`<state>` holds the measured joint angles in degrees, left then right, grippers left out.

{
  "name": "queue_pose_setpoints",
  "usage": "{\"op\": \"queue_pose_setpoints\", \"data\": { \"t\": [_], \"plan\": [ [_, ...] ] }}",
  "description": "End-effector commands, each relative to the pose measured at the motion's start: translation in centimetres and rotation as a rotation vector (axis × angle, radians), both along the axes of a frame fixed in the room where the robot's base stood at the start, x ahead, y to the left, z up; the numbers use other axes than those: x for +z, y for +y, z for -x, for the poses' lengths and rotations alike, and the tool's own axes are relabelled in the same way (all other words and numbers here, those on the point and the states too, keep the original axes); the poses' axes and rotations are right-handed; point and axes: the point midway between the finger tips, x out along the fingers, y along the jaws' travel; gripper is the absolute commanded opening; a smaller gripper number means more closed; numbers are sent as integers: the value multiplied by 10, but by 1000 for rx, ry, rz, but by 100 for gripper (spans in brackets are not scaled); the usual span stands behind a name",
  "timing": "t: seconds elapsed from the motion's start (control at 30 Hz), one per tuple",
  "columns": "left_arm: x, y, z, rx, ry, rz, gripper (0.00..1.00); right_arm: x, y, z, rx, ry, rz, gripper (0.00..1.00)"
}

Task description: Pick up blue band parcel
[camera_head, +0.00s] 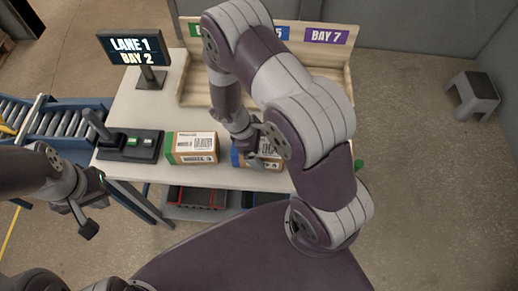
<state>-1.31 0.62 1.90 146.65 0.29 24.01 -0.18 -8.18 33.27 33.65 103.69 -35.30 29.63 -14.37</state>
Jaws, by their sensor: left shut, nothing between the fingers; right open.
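The blue band parcel (270,163) is a brown box with a blue end and a printed label. It lies on the pale table (135,105), partly hidden by my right arm. My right gripper (243,150) is open, pointing down over the parcel's blue left end; whether its fingers touch the box I cannot tell. My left gripper (88,215) is shut and empty, low at the left, off the table's edge.
A green band parcel (193,147) sits just left of the blue one. A wooden bay rack (338,61) stands behind. A roller conveyor (50,120) is at left.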

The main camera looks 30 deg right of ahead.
Motion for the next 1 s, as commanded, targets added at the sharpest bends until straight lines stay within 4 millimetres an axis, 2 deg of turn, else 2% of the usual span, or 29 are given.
{"op": "queue_pose_setpoints", "data": {
  "t": [0.1, 0.3, 0.37, 0.5, 0.83, 1.0],
  "plan": [
    [1, 0, 0, 0, 0, 0, 0, -11, -4, 3, -1, -1, -1, 100],
    [0, 0, 0, 0, 1, 0, 0, -13, -4, 3, -1, -1, -1, 100],
    [0, 0, 0, 0, 1, 0, 0, -13, -4, 3, -2, -1, 0, 84],
    [0, 0, 0, 0, 1, 0, 0, -13, -4, 3, -2, -1, 0, 38],
    [-1, 0, 0, 0, 1, 0, 0, -8, -4, 2, -2, -3, -1, 37],
    [-4, 0, 0, 0, 1, 0, 0, 13, -4, 2, -3, -6, -1, 37]
  ]
}}
